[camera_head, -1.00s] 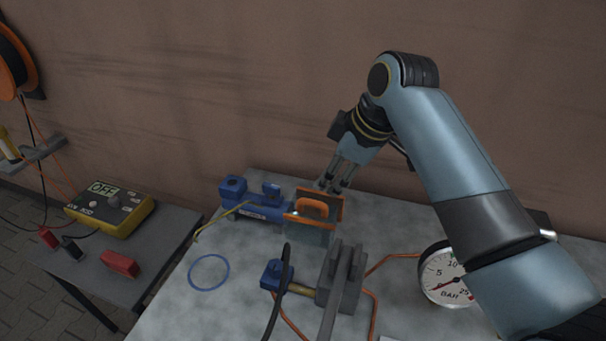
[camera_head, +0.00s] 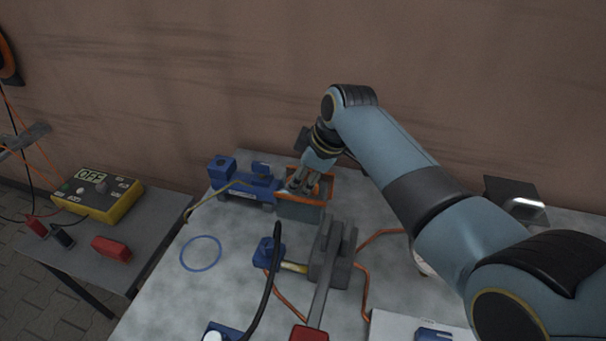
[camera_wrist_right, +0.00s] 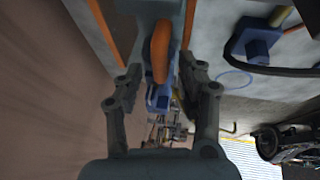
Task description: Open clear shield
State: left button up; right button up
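The clear shield (camera_head: 300,211) is a see-through panel with an orange frame, standing on the bench near the blue pump. My right gripper (camera_head: 298,186) is at its upper edge, and its fingers hide most of the orange handle in the head view. In the right wrist view the orange handle (camera_wrist_right: 160,50) lies between the two spread fingers of the right gripper (camera_wrist_right: 161,70). Gaps show beside the handle, so the fingers look open around it. The shield appears shut and upright. My left gripper is not in view.
A blue pump (camera_head: 246,186) with a yellow lever stands left of the shield. A grey lever block (camera_head: 330,255) with copper pipes stands in front. A blue ring (camera_head: 201,253) lies on the bench. A yellow meter (camera_head: 97,194) reads OFF on the side table.

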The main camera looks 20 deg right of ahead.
jog(key=c, duration=0.3)
grip_shut()
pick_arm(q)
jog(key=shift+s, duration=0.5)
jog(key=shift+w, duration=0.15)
